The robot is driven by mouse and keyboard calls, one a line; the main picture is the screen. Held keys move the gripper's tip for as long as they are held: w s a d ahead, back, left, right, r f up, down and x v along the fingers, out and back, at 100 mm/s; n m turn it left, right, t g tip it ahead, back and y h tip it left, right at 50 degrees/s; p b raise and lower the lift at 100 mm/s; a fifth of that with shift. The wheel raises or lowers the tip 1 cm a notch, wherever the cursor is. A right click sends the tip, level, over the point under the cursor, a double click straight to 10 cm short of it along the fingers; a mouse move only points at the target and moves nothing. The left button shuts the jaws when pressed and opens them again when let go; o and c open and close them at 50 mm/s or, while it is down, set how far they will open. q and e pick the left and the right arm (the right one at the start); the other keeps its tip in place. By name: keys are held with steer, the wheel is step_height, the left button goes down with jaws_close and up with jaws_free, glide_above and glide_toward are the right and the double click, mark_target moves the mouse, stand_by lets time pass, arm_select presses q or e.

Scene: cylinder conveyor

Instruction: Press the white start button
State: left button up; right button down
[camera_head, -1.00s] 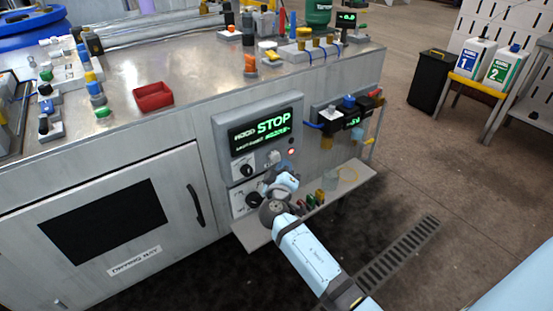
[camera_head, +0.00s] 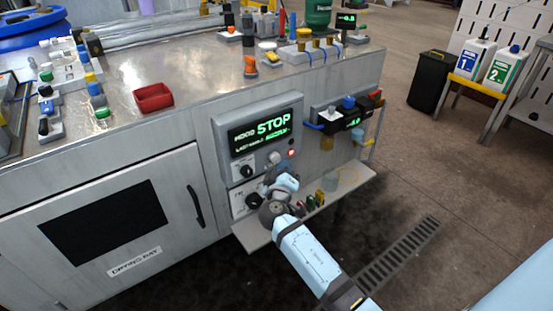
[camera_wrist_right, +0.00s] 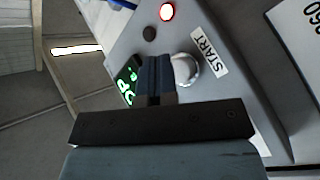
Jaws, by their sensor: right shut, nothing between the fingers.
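The white start button (camera_wrist_right: 185,68) is a round pale knob beside a START label (camera_wrist_right: 210,50) on a grey panel in the right wrist view. In the head view the button (camera_head: 274,158) sits under the green STOP display (camera_head: 260,132). My right gripper (camera_wrist_right: 154,75) is shut and empty, its fingertips just left of the button in the wrist view. Whether they touch it I cannot tell. In the head view my right gripper (camera_head: 277,172) is at the panel just below the button, its fingertips partly hidden by the wrist. My left gripper is not in view.
A lit red lamp (camera_wrist_right: 167,11) and a dark round button (camera_wrist_right: 149,33) are near the start button. Black dials (camera_head: 246,171) sit left of it. A shelf (camera_head: 350,181) with small bottles juts out below the panel.

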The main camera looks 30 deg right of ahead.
stand_by(0.6)
steer(key=shift+w+b, duration=0.4)
steer(key=shift+b, duration=0.1)
steer(key=shift+w+b, duration=0.35)
steer(key=shift+w, duration=0.1)
stand_by(0.7)
steer(key=shift+s, duration=0.85)
steer(key=shift+s, duration=0.1)
